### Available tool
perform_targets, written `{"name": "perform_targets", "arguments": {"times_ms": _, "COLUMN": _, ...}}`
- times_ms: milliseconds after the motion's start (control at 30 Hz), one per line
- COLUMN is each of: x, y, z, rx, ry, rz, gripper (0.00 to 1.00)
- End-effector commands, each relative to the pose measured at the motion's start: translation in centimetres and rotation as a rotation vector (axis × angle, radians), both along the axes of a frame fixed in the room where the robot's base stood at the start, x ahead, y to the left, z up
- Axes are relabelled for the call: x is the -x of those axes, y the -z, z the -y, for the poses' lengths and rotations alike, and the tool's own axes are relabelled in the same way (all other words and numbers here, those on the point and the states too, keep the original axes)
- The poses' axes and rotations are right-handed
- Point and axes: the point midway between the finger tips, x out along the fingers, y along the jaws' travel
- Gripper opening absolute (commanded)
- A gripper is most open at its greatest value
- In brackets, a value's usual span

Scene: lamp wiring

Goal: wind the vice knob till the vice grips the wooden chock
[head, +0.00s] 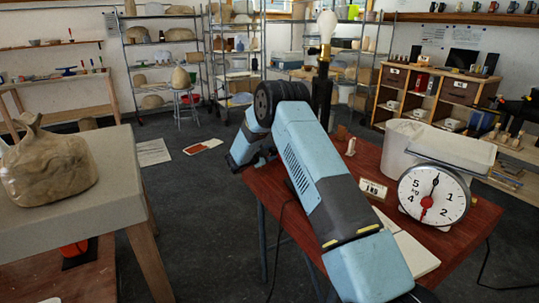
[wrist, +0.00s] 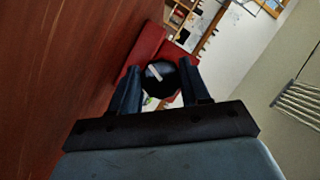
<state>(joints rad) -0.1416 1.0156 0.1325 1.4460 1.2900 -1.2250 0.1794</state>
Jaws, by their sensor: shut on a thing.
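In the wrist view, my gripper (wrist: 159,84) is shut on the round black vice knob (wrist: 161,77). One finger is on each side of it, and a white line runs slantwise across the knob's face. The red vice (wrist: 147,44) shows behind and around the knob, beside the red-brown table top. I cannot make out the wooden chock or the vice jaws in the wrist view, so I cannot tell whether they touch. In the head view my own arm covers the knob and the vice.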

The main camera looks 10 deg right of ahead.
Motion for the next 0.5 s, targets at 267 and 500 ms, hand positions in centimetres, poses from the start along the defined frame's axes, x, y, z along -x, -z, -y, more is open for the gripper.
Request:
{"name": "perform_targets", "arguments": {"times_ms": 267, "x": 0.08, "y": 0.08, "z": 0.03, "rx": -0.025, "ry": 0.002, "rz": 0.079, "gripper": 0.16}}
{"name": "perform_targets", "arguments": {"times_ms": 500, "x": 0.10, "y": 0.12, "z": 0.07, "rx": -0.029, "ry": 0.003, "rz": 0.094, "gripper": 0.16}}
